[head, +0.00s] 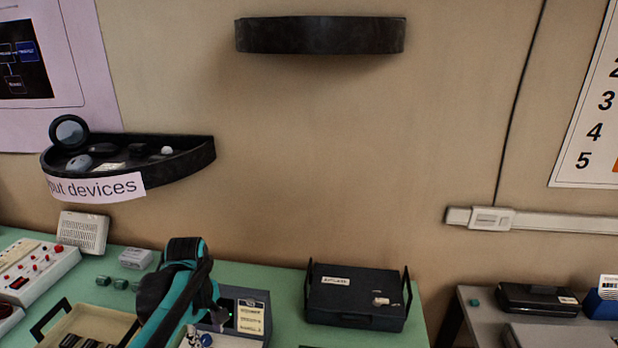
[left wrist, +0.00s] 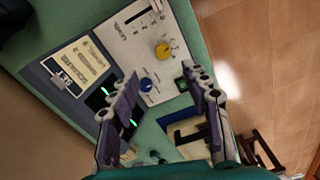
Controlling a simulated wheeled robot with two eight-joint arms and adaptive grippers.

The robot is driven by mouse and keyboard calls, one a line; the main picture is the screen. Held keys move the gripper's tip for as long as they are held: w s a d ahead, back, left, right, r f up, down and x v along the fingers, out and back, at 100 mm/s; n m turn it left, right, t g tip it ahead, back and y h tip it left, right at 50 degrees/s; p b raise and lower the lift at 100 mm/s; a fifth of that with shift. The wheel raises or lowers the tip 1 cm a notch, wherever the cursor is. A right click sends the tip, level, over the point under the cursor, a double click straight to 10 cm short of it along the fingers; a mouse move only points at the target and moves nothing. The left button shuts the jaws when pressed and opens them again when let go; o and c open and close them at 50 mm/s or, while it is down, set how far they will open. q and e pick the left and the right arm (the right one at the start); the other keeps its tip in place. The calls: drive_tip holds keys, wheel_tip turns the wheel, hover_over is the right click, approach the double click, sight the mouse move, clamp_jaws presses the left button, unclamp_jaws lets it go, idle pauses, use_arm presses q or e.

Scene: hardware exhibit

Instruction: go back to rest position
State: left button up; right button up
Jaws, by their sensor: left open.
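My left arm (head: 180,288), teal and black, rises from the bottom of the head view in front of the green table (head: 270,280). Its gripper cannot be made out there. In the left wrist view my left gripper (left wrist: 163,80) is open with nothing between its fingers. Beyond the fingers are a white control panel (left wrist: 137,45) with a yellow and a blue knob, and a grey-blue device (left wrist: 50,72) with paper labels. My right gripper is in neither view.
A black case (head: 356,298) stands right of my arm, and a tan tray (head: 98,322) lies left. A wall shelf (head: 185,163) holds small devices; a higher shelf (head: 320,36) looks empty. A second table (head: 467,318) stands right, past a gap.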

use_arm(q)
drive_tip(key=s+d+m+t, duration=0.7)
drive_tip(key=s+d+m, duration=0.2)
drive_tip(key=m, duration=0.5)
drive_tip(key=shift+s, duration=1)
